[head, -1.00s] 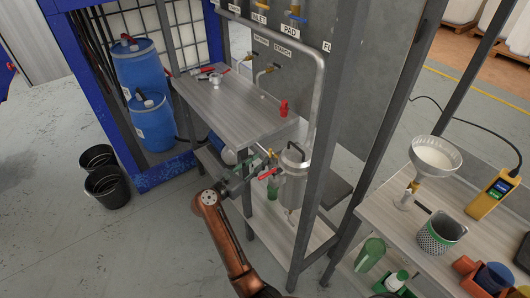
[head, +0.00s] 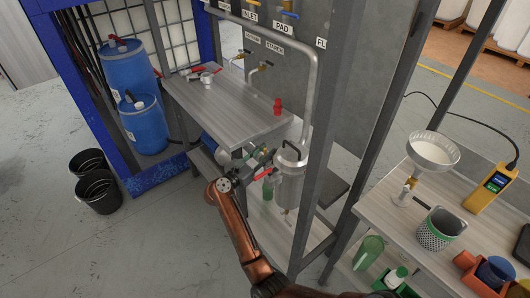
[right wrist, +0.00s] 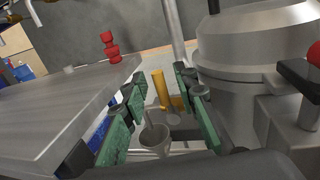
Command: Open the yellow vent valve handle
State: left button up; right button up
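In the right wrist view a yellow handle (right wrist: 160,90) stands nearly upright, in the gap between my right gripper's fingers. A grey cup-like fitting (right wrist: 154,138) is below it. My right gripper (right wrist: 158,112) is open, its green pads on either side of the handle with clear space; I see no contact. I cannot make out the yellow vent handle there. My left gripper is not in view.
The steel vessel (right wrist: 238,55) is close on the right of the gripper. The grey bench top (right wrist: 65,105) is close on its left, with a red fitting (right wrist: 110,48). A red lever (head: 263,174) and a frame post (head: 312,170) are near the gripper.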

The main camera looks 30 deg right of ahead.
grip_shut()
dwell(0.6)
